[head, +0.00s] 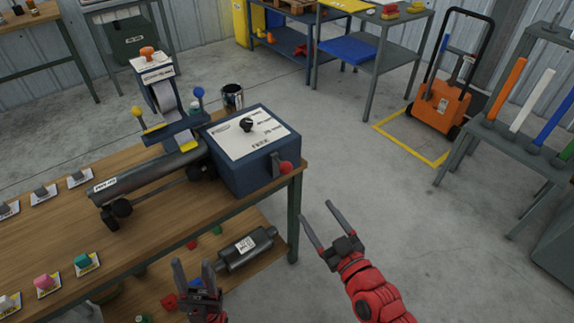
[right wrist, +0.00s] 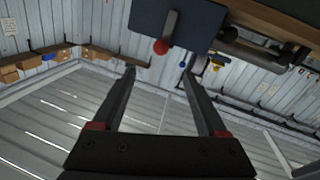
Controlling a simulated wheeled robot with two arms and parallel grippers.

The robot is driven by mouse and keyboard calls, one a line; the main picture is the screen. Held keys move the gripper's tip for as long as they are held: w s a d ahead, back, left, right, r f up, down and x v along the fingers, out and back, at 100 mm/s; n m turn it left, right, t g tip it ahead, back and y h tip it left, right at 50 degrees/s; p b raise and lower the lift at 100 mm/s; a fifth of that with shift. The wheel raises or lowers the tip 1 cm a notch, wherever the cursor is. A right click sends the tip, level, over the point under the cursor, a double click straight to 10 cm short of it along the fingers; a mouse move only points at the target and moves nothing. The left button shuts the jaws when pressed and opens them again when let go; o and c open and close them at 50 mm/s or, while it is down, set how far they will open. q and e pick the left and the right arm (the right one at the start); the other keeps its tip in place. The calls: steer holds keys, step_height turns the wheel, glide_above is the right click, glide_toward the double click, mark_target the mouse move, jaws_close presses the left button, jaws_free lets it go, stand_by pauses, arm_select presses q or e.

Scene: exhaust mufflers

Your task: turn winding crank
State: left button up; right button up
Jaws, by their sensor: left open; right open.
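The winding crank is a dark lever with a red ball knob (head: 286,168) on the right side of a blue box (head: 232,172) at the bench's right end. My right gripper (head: 315,211) is open and empty, lower right of the crank in the head view. In its wrist view the knob lies just beyond the fingertips (right wrist: 158,70), between them and apart from them. My left gripper (head: 192,264) is open at the bottom, in front of the bench.
A grey pipe (head: 150,176) runs left from the box along the wooden bench top (head: 165,222). A muffler (head: 247,249) lies on the lower shelf. An orange cart (head: 440,103) and a rack of coloured tubes (head: 520,105) stand right. The floor between is clear.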

steer(key=b, duration=0.8)
glide_toward(289, 173)
steer(key=x, duration=0.3)
steer(key=shift+p+x, duration=0.35)
steer(key=shift+x, duration=0.75)
steer(key=x, duration=0.5)
steer(key=shift+w+a, duration=0.15)
steer(key=shift+w, duration=0.1)
steer(key=shift+w+a, duration=0.2)
steer(key=shift+w, duration=0.25)
jaws_close()
